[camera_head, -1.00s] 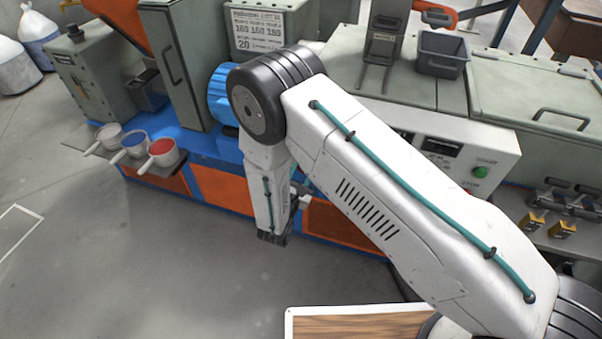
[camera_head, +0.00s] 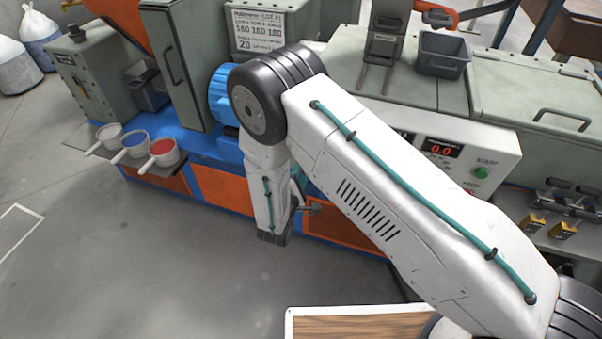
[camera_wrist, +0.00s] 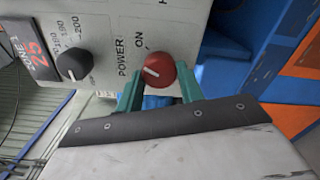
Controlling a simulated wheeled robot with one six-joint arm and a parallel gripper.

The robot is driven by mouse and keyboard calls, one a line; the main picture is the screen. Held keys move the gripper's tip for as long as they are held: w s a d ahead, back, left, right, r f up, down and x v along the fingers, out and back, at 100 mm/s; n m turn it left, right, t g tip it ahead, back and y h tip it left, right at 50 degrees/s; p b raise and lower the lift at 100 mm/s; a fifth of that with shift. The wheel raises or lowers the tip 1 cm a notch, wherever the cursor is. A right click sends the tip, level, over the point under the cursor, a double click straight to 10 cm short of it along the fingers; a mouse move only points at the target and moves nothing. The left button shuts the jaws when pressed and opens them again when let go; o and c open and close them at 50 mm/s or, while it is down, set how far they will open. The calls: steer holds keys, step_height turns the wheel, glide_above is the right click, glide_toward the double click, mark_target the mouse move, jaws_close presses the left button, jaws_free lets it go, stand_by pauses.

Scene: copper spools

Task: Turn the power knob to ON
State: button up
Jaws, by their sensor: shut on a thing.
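The red power knob (camera_wrist: 158,69) is on the pale panel (camera_wrist: 115,22) in the wrist view, beside the printed words POWER and ON. A pale pointer mark shows on the left part of its face. My gripper (camera_wrist: 160,73) has its two teal fingers on either side of the knob, shut on it. In the head view my arm hides the knob, and the fingers cannot be made out clearly.
A black dial (camera_wrist: 73,63) and a lit red ZONE 1 display (camera_wrist: 34,50) reading 25 are left of the knob. In the head view, a lit display (camera_head: 441,149) reads 0.0 near a green START button (camera_head: 481,172). Open floor (camera_head: 130,260) lies in front.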

steer(key=shift+m, duration=1.7)
steer(key=shift+s+m, duration=0.1)
steer(key=shift+m, duration=0.2)
steer(key=o, duration=1)
steer(key=v, duration=0.7)
steer(key=shift+s+a, duration=0.1)
steer(key=shift+s, duration=0.25)
